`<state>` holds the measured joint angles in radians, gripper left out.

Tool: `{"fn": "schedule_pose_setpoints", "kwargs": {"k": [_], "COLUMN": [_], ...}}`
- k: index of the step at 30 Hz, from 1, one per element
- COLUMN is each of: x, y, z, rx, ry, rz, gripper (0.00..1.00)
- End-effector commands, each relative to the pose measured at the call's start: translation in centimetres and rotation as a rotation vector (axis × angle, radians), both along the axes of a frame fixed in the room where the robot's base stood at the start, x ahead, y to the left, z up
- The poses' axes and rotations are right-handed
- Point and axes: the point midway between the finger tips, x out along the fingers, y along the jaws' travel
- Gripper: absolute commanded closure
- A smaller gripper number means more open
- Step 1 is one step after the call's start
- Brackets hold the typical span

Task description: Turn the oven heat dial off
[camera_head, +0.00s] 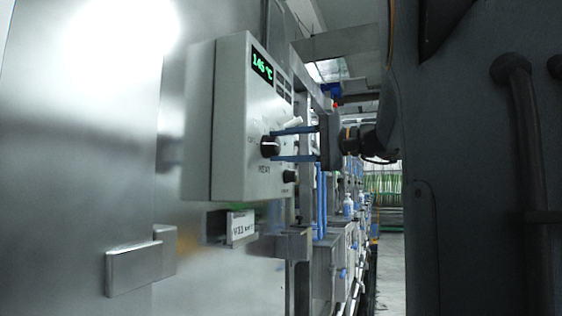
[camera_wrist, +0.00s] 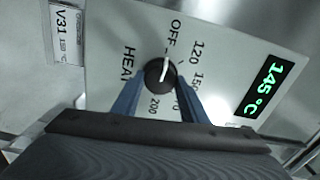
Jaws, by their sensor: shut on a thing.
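The heat dial (camera_head: 268,147) is a round black knob on a light grey control box (camera_head: 229,120). In the wrist view the dial (camera_wrist: 159,75) has a white pointer line, which points up toward the OFF label (camera_wrist: 175,29). The labels 120, 150 and 200 run round its right and lower side, partly hidden by a finger. My gripper (camera_head: 276,145) has its blue fingers above and below the dial in the head view. In the wrist view my gripper (camera_wrist: 161,78) is shut on the dial from both sides.
A green display (camera_head: 262,65) on the box reads 145 °C. A second small black knob (camera_head: 290,177) sits below right of the dial. A V31 label plate (camera_head: 240,227) hangs under the box. A metal door handle (camera_head: 135,267) juts out lower left.

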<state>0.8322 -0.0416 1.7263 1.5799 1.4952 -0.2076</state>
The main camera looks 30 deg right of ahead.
Motion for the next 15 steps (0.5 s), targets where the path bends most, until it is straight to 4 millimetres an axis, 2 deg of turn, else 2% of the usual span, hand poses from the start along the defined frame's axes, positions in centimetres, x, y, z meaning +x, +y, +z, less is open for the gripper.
{"fn": "schedule_pose_setpoints", "kwargs": {"k": [15], "x": [-0.01], "y": [0.0], "z": [-0.06], "rx": [-0.094], "ry": [-0.071], "rz": [0.001], "gripper": [0.83]}}
